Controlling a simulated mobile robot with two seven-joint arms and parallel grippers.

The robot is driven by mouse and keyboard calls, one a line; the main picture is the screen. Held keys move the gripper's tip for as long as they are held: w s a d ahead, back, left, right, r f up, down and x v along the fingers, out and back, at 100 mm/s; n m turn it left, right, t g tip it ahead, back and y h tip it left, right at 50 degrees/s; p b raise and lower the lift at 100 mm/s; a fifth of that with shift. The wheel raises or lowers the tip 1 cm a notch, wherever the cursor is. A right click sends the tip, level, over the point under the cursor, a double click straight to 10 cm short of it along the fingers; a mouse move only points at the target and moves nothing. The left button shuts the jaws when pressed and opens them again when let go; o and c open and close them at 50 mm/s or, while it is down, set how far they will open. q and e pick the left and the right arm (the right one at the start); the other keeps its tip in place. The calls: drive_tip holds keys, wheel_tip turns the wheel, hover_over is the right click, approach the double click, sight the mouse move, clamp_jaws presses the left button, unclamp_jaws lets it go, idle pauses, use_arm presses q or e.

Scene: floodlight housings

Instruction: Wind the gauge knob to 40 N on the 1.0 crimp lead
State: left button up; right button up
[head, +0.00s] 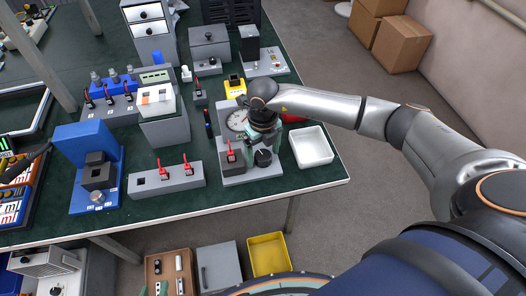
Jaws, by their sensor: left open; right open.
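The grey pull gauge (225,114) stands near the table's right front edge, with a round white dial (237,120) on its upright face. Its dial reading is too small to make out. A red-topped crimp lead (230,152) stands upright at the left of the gauge's base. A black knob (263,158) sits on the base to its right. My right gripper (265,148) points down over the knob with its greenish fingers apart; whether they touch it I cannot tell.
A grey block (155,187) with two red-topped leads and an empty square hole stands left of the gauge. A white tray (312,147) lies to the right. A blue fixture (84,142) stands at the left. A yellow bin (269,254) is below the table's edge.

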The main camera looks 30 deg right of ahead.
sight(263, 155)
wheel_tip(263, 155, up, 12)
drive_tip(key=shift+r, duration=0.2)
idle(0.6)
